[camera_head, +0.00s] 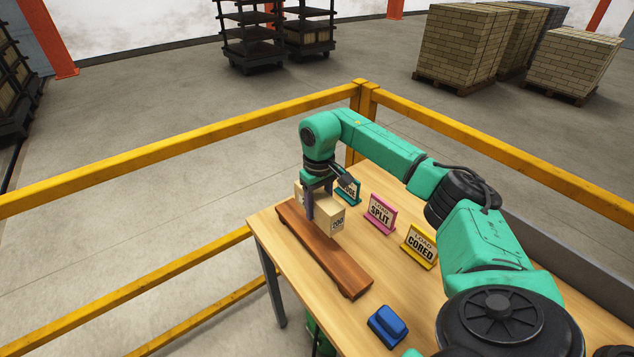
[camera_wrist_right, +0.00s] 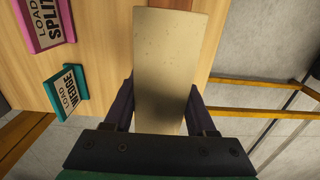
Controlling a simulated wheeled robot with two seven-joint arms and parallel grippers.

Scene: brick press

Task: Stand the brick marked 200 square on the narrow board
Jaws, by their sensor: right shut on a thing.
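The pale tan brick (camera_head: 328,219) shows its mark, which looks like 200, on the end facing the head camera. My right gripper (camera_head: 321,203) is shut on the brick from above, with dark fingers on its sides. In the right wrist view the brick (camera_wrist_right: 172,62) runs lengthwise between the fingers of my right gripper (camera_wrist_right: 162,108). The narrow reddish-brown board (camera_head: 338,263) lies on the table, and the brick is over its far part. I cannot tell whether the brick touches the board. My left gripper is not in view.
A green WEDGE sign (camera_head: 350,190), a pink SPLIT sign (camera_head: 380,214) and a yellow CORED sign (camera_head: 420,246) stand right of the board on the wooden table (camera_head: 345,308). A blue object (camera_head: 388,325) sits near the front. Yellow rails (camera_head: 185,142) run beyond the table.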

